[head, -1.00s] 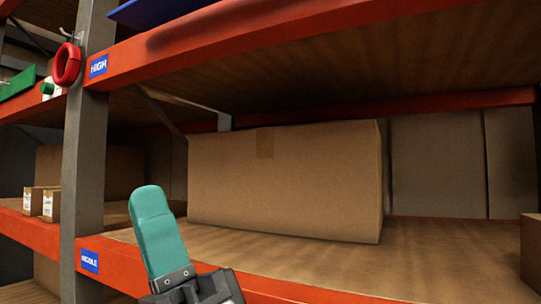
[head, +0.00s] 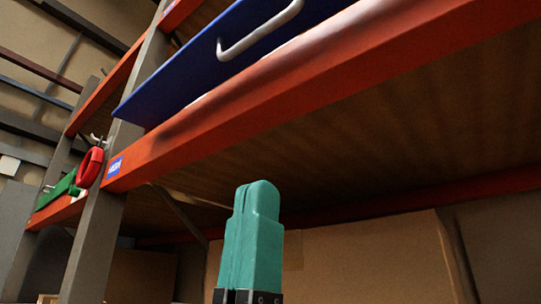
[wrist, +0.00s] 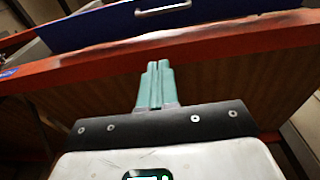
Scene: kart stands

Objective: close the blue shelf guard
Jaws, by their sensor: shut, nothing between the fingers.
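The blue shelf guard (head: 190,75) is a flat blue panel with a pale bar handle (head: 260,32), above the orange beam of the high shelf at the top of the head view. In the wrist view the guard (wrist: 100,28) and its handle (wrist: 163,8) show along the top edge. My gripper (head: 257,190) has teal fingers pressed together, empty, pointing up. It is below the orange beam in the head view and apart from the guard. In the wrist view my gripper (wrist: 158,68) points toward the beam, below the handle. The guard's upper part is cut off in both views.
The orange beam (head: 300,85) runs across between my gripper and the guard. A grey upright (head: 105,215) stands at the left with a red ring (head: 90,167) hanging on it. A green panel (head: 58,190) is farther left. A large cardboard box (head: 340,260) sits behind my gripper.

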